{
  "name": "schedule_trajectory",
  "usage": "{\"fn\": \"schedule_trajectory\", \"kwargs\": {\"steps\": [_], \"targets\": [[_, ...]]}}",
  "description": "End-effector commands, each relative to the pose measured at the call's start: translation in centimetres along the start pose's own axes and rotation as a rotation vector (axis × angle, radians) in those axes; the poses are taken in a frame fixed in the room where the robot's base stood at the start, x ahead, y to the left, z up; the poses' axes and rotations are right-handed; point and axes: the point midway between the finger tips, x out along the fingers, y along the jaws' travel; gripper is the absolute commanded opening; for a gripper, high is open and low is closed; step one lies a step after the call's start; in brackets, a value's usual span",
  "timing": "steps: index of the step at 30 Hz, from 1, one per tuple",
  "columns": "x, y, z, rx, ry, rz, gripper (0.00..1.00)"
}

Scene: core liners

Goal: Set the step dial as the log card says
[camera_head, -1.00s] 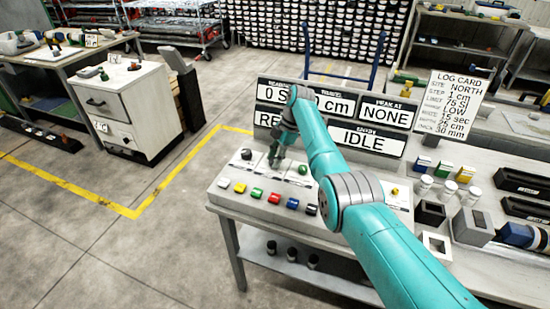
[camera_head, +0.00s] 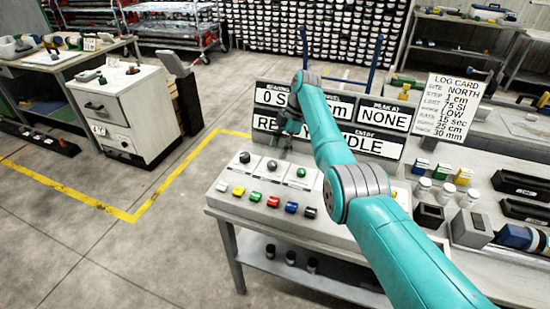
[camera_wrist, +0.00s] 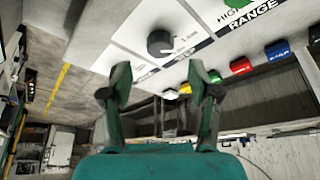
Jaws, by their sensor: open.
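The log card (camera_head: 449,104) stands upright at the right and reads STEP 1 cm and RANGE LOW. A dark dial (camera_head: 272,166) sits in the middle of the console's row, between a black dial (camera_head: 245,157) and a green dial (camera_head: 301,172).
Coloured buttons (camera_head: 273,201) line the console's front edge. The display panel (camera_head: 283,91) behind is partly hidden by my arm; it shows NONE and IDLE. Jars (camera_head: 445,191), a black box (camera_head: 429,215) and dark trays stand at the right. A white cabinet (camera_head: 125,110) stands at the left.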

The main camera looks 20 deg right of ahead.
Motion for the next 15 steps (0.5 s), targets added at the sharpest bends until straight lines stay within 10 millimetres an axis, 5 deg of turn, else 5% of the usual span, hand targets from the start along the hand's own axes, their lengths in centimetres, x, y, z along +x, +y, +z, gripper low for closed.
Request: {"fn": "schedule_trajectory", "kwargs": {"steps": [7, 15], "targets": [[-4.4, 0.0, 0.0, -0.001, 0.0, 0.0, 0.61], [-6.1, 0.0, 0.0, 0.0, 0.0, -0.001, 0.61]]}}
